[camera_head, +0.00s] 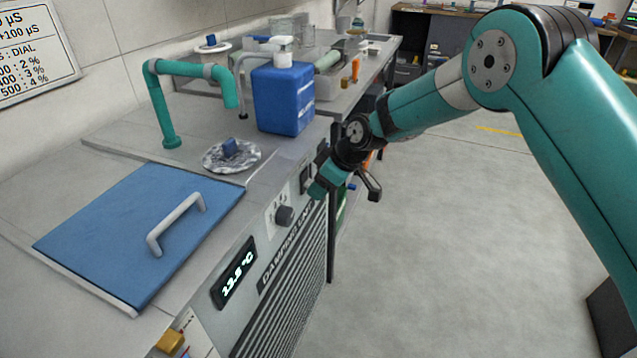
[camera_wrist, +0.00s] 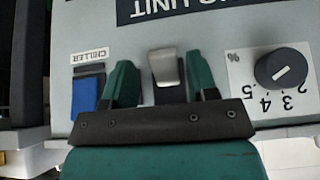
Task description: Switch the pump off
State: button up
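My gripper (camera_head: 322,188) is at the front panel of the damping unit, in the middle of the head view. In the wrist view its two green fingers (camera_wrist: 161,82) are apart, one on each side of a metal switch lever (camera_wrist: 164,68). I cannot tell whether they touch the lever. No label shows for this lever, so I cannot confirm that it is the pump switch. A blue switch (camera_wrist: 87,94) labelled CHILLER sits just left of the fingers in the wrist view.
A dial knob (camera_wrist: 281,68) with a percent scale sits right of the fingers in the wrist view. On the unit's top are a blue lid (camera_head: 110,235) with a handle, a blue bottle (camera_head: 283,98) and a teal spout (camera_head: 165,105). The floor (camera_head: 430,260) beside the unit is clear.

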jog(key=shift+s+r, duration=0.1)
jog(key=v, duration=1.7)
jog(key=shift+r, duration=0.1)
jog(key=s+d+r+m+g+h+p, duration=0.1)
jog(key=s+d+r+m+p, duration=0.2)
jog(key=s+r+p, duration=0.75)
jog(key=s+d+r+m, duration=0.1)
jog(key=s+r, duration=0.1)
jog(key=s, duration=0.5)
jog(key=s+d+r+m+p, duration=0.1)
jog(key=s+d+r, duration=0.1)
jog(key=s, duration=0.6)
jog(key=s+d+r+m+g, duration=0.1)
jog(key=s+r+m, duration=0.1)
jog(key=s, duration=0.5)
jog(key=shift+s+d+r+h, duration=0.3)
jog(key=shift+d+h, duration=0.05)
jog(key=shift+h, duration=0.05)
